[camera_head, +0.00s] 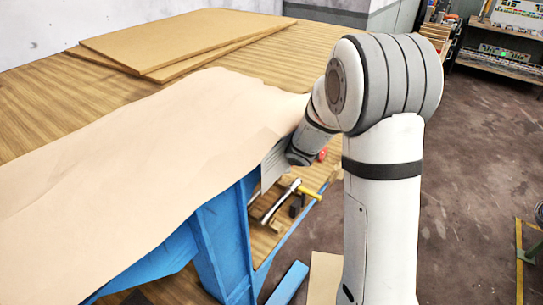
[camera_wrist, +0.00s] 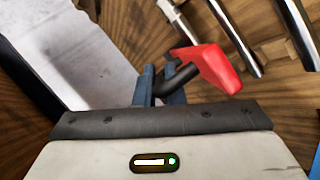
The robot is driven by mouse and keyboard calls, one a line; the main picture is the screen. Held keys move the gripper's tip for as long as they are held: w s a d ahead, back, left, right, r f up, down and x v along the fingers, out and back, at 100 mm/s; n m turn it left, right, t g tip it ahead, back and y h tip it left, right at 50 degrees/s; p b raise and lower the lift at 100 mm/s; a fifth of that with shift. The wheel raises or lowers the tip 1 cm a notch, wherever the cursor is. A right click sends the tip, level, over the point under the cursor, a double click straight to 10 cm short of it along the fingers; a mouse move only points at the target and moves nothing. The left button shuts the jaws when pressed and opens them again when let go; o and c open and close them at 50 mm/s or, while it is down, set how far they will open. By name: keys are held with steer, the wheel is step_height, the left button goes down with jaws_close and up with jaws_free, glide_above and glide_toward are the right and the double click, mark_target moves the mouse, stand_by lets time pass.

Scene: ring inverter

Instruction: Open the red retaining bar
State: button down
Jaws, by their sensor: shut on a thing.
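A black rod-like handle (camera_wrist: 178,79) sticks out from the wide end. My gripper (camera_wrist: 160,88) has its two blue-grey fingers closed around this handle. In the head view only a small red patch of the bar (camera_head: 322,154) shows beside my wrist. My arm hides the fingers there.
Shiny metal bars (camera_wrist: 298,32) lie close to the red bar. In the head view a tool with a yellow part (camera_head: 308,192) lies on the wooden shelf below. A blue frame (camera_head: 222,235) and beige sheet (camera_head: 150,150) are left of my arm.

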steer(key=c, duration=1.8)
jaws_free()
steer(key=p+v, duration=0.1)
steer(key=v, duration=0.6)
steer(key=shift+s+d+r, duration=0.2)
steer(key=shift+s, duration=0.05)
